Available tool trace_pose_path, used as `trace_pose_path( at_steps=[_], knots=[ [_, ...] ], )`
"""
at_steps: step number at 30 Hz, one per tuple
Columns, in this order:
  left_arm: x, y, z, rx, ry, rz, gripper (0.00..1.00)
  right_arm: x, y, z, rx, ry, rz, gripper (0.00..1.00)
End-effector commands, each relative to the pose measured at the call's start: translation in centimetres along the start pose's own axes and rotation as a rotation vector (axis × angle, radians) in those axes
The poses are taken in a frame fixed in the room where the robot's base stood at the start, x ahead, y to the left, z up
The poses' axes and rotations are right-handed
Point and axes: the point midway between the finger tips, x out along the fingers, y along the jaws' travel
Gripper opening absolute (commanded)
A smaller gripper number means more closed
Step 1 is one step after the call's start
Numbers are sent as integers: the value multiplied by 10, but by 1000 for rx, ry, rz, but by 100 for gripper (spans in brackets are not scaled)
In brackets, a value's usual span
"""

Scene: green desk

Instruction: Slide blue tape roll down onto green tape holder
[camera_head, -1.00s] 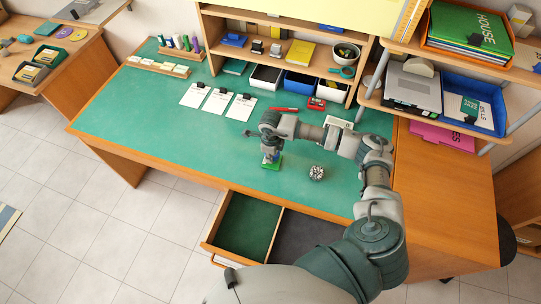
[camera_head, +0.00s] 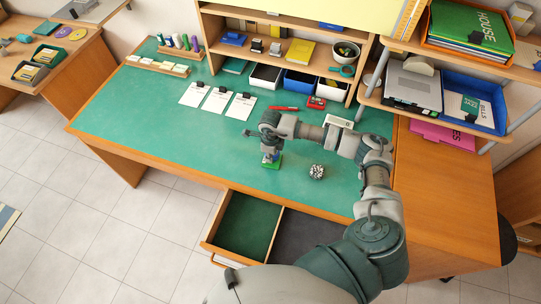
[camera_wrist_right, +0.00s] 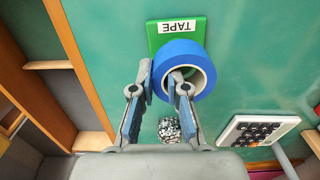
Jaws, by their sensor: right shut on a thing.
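In the right wrist view, the blue tape roll (camera_wrist_right: 198,56) is a ring with a pale inner core. The green tape holder (camera_wrist_right: 165,28), labelled TAPE, shows behind and beside it; green also shows through the roll's opening. My right gripper (camera_wrist_right: 164,84) is shut on the near-left wall of the roll, one finger outside and one inside the opening. In the head view the right gripper (camera_head: 269,154) points down over the holder (camera_head: 272,164), hiding most of the roll. I cannot tell how far down the roll sits on the holder. My left gripper is not in view.
A silver-and-black round object (camera_head: 317,171) stands on the desk right of the gripper. A calculator (camera_wrist_right: 257,131) lies to the right in the wrist view. An open drawer (camera_head: 245,226) juts from the front edge. The desk left of the holder is clear.

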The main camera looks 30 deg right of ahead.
Motion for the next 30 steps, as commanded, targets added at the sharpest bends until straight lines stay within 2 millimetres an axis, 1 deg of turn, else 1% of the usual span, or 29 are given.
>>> trace_pose_path(
  at_steps=[17, 23, 24, 26, 27, 28, 30],
  knots=[
    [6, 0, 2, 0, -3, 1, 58, 14, 3, -2, -3, 9, 8, 0],
    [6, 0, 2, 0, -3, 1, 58, 15, 4, -2, -3, 10, 11, 0],
    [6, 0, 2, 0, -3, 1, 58, 15, 4, -2, -3, 10, 11, 16],
    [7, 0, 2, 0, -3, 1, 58, 15, 4, -2, -3, 10, 12, 31],
    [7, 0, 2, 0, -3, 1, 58, 15, 4, -2, -3, 10, 12, 41],
    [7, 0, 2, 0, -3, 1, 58, 15, 4, -2, -3, 10, 12, 43],
    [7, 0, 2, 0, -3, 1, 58, 15, 4, -2, -3, 11, 11, 43]
  ],
)
